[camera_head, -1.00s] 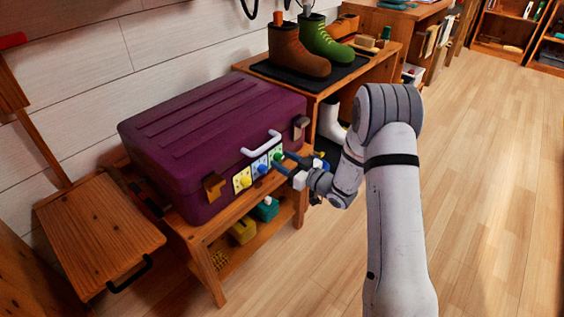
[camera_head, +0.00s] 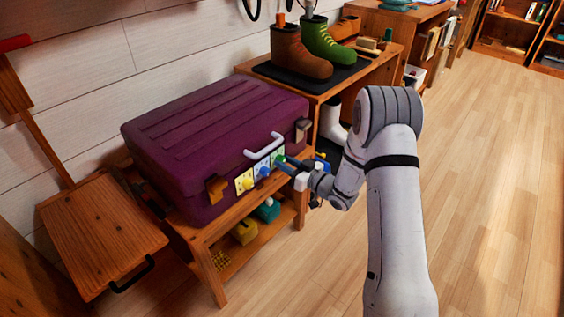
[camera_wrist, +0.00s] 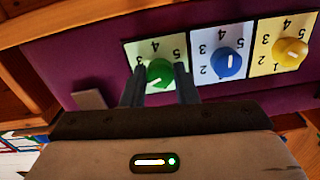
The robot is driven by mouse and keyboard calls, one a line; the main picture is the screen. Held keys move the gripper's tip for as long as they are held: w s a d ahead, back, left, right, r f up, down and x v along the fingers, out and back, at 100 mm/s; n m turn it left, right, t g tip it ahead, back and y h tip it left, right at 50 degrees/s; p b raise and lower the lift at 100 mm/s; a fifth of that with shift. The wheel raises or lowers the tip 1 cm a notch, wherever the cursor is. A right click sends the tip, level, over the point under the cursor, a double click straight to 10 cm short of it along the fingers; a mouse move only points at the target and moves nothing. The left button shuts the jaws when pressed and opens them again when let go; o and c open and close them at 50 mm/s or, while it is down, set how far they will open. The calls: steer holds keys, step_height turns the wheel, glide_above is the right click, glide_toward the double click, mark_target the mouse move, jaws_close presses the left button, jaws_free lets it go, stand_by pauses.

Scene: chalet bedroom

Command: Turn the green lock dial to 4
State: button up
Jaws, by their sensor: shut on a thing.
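The wrist view shows the panel upside down, with the numbers 3, 4 and 5 visible around the green dial. A white mark on this dial points toward the lower left in that view, away from the 4. My gripper (camera_wrist: 160,80) has one finger on each side of the green dial and is shut on it. The gripper also shows in the head view (camera_head: 283,162), where its fingers partly cover the dial. The fingers hide the lower plate corners.
A blue dial (camera_wrist: 226,64) and a yellow dial (camera_wrist: 288,50) stand beside the green one. A white handle (camera_head: 263,146) is above the dials. The suitcase rests on a wooden bench (camera_head: 222,236). A bench with boots (camera_head: 300,52) stands behind. The floor at right is clear.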

steer(key=m+p, duration=0.1)
steer(key=m, duration=0.1)
steer(key=m+p, duration=0.2)
steer(key=m, duration=0.1)
steer(key=shift+d+r, duration=0.15)
steer(key=shift+r, duration=0.05)
steer(key=m+p, duration=0.3)
steer(key=m, duration=0.3)
steer(key=shift+m+p, duration=0.3)
steer(key=m+p, duration=0.3)
steer(key=m, duration=0.3)
steer(key=shift+m+p, duration=0.95)
steer(key=shift+m, duration=1.55)
steer(key=shift+f, duration=0.1)
steer(key=o, duration=1)
steer(key=p+v, duration=0.1)
steer(key=v, duration=0.6)
steer(key=shift+s+d, duration=0.25)
steer(key=shift+d, duration=0.05)
